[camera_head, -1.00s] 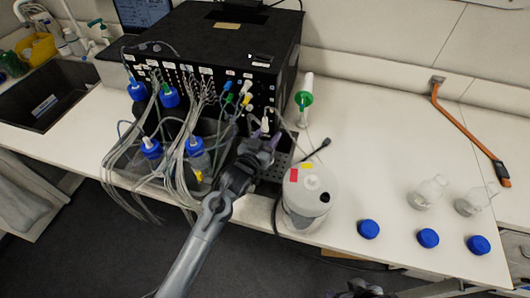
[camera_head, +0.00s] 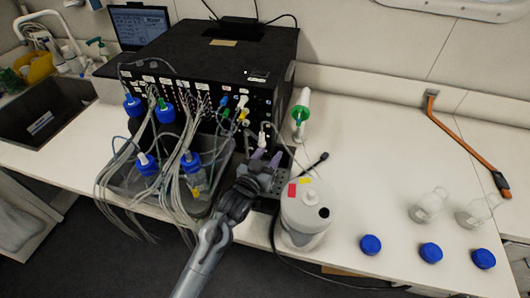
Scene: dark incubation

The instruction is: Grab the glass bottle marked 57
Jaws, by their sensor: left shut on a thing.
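Two clear glass bottles without caps, a left one (camera_head: 427,205) and a right one (camera_head: 478,210), stand at the right of the bench. Bottles with blue caps, among them one (camera_head: 191,162), stand in a grey tray by the black box with tubes running in. The number 57 cannot be read on any of them. My left gripper (camera_head: 267,157) is at the front of the black box, right of the tray. It is shut on a small pale-topped thing (camera_head: 262,137), mostly hidden by the fingers. My right gripper is out of view.
A black box (camera_head: 215,60) with many tubes fills the back left. A white canister (camera_head: 305,208) stands close right of my left gripper. Several blue caps, one here (camera_head: 370,245), lie along the front edge. The bench middle right is clear.

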